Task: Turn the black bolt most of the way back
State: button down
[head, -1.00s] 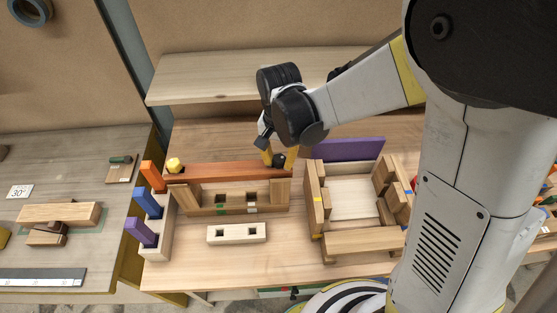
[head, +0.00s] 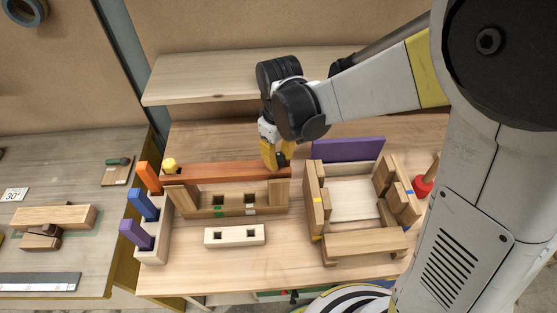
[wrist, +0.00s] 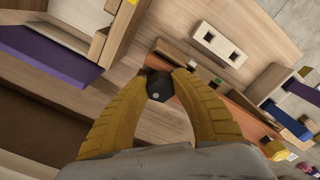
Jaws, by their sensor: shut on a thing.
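The black bolt (head: 281,158) is at the right end of a reddish-brown beam (head: 225,172), partly covered by my gripper in the head view. In the wrist view the dark faceted head of the black bolt (wrist: 159,90) sits between my two yellow fingertips. My gripper (head: 272,160) reaches down over that end of the beam and is shut on the bolt head; it also shows in the wrist view (wrist: 160,76). The bolt's shank is hidden. A yellow bolt (head: 169,164) stands at the beam's left end.
A holder with orange, blue and purple pieces (head: 147,220) stands left of the beam. A pale block with two square holes (head: 235,235) lies in front. A wooden frame (head: 318,205) and a purple board (head: 347,149) are close on the right.

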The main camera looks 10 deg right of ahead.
jog(key=shift+n, duration=0.8)
jog(key=shift+n, duration=1.2)
jog(key=n, duration=0.3)
jog(key=shift+w+r+n+b, duration=0.1)
jog(key=shift+r+n+b, duration=0.05)
jog(key=shift+n+b, duration=0.25)
jog(key=c, duration=1.1)
grip_release()
jog(key=shift+o, duration=0.2)
notch_tip(320, 180, up, 12)
